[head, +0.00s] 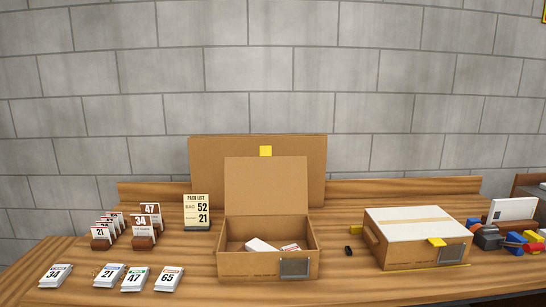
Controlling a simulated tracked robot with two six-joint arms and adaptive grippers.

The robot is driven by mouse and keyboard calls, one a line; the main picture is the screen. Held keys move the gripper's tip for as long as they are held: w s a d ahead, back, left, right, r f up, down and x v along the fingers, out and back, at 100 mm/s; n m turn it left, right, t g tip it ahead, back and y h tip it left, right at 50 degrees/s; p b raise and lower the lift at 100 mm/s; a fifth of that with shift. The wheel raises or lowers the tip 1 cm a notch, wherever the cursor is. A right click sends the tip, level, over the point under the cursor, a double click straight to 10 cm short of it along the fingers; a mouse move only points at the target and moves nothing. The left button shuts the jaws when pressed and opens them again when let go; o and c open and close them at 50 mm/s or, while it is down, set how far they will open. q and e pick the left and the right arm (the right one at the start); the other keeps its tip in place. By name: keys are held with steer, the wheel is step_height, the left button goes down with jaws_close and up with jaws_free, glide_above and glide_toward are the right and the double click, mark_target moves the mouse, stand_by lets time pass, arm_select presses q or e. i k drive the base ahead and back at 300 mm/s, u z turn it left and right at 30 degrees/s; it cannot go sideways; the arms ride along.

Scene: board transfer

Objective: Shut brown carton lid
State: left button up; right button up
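A brown carton (240,262) stands open on the wooden table at the centre. Its lid (265,186) is up, nearly upright at the carton's back. White items (262,245) lie inside on the carton floor. A grey square plate is on the carton's front wall at right. A second brown carton (400,254) with a pale top and a yellow tab is closed, to the right. Neither of my grippers shows in the head view.
A pack list card (197,212) stands left of the open carton. Numbered packets (167,279) lie at the front left, with numbered cards (149,218) in brown holders behind. A large brown board (314,160) stands behind the lid. A small black object (348,250) lies between the cartons. Coloured blocks (515,240) sit far right.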

mark_target(265, 184)
steer(key=z, duration=0.1)
steer(key=i, duration=1)
steer(key=u, duration=0.1)
